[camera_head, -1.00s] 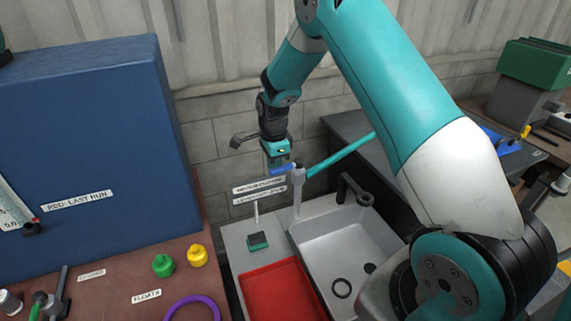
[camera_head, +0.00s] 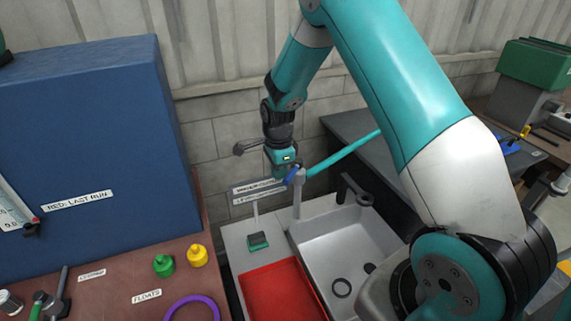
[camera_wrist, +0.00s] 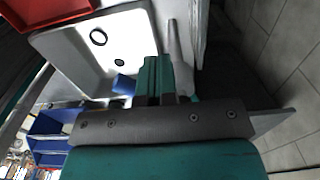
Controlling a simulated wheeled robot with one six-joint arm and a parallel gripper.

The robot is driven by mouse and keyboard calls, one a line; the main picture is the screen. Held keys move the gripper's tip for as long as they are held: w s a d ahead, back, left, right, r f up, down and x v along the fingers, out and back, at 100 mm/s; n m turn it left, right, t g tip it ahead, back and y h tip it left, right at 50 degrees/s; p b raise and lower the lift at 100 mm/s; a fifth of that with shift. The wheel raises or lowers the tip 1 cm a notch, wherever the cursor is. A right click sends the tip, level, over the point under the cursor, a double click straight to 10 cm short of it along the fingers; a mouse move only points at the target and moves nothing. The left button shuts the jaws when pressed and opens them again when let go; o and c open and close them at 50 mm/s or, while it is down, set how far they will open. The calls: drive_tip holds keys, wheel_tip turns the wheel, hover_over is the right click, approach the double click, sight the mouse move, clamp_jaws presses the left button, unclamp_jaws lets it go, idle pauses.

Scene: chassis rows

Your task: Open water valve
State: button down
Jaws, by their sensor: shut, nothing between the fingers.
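The water valve is a grey upright pipe (camera_head: 298,199) at the back left corner of the sink, with a blue lever (camera_head: 292,176) at its top. A teal hose (camera_head: 345,152) runs from the valve top to the back right. My gripper (camera_head: 281,170) points down at the valve top, right beside the lever. In the wrist view, my gripper (camera_wrist: 160,78) has its teal fingers together with nothing between them. The blue lever (camera_wrist: 124,84) shows just left of the fingers there; whether they touch is unclear. The fingers partly hide the valve in the head view.
The sink (camera_head: 345,240) lies in front of the valve, with a dark faucet (camera_head: 354,188) on its back edge. A red tray (camera_head: 283,292) and a green-based stand (camera_head: 258,241) are at its left.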

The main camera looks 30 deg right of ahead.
drive_tip(key=shift+s, duration=0.1)
wheel_tip(320, 180, up, 7)
drive_tip(key=s+p, duration=0.1)
drive_tip(key=p, duration=0.4)
drive_tip(key=shift+s+d, duration=0.15)
drive_tip(key=shift+s, duration=0.05)
idle(0.5)
idle(1.1)
